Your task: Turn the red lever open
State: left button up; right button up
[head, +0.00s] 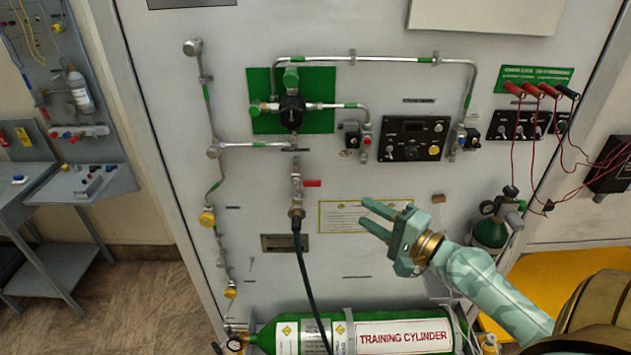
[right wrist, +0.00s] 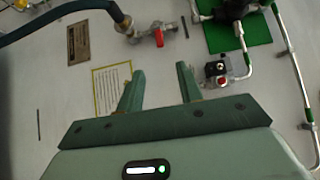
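The red lever (head: 312,183) sticks out to the right from a small metal valve (head: 296,190) on the upright panel, above a black hose. The lever also shows in the right wrist view (right wrist: 160,38), near the top and beyond the fingertips. My right gripper (head: 371,214) is open and empty, below and to the right of the lever, apart from it. Its two fingers (right wrist: 156,80) stand well apart in the right wrist view, with bare panel between them. My left gripper is not in view.
Metal pipes, a green plate (head: 320,121) with a black regulator and a black control box (head: 414,138) sit above. A black hose (head: 308,275) hangs below the valve. A green training cylinder (head: 270,338) lies along the bottom. Red cables (head: 533,140) hang at the right.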

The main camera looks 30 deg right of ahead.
aim_at(317, 185)
jog(key=p+x, duration=0.3)
jog(key=x, duration=1)
jog(key=shift+w+r, duration=0.1)
jog(key=shift+w, duration=0.1)
jog(key=shift+w+a, duration=0.1)
jog(key=shift+w, duration=0.35)
jog(key=shift+c, duration=0.3)
jog(key=shift+p, duration=0.3)
grip_shut()
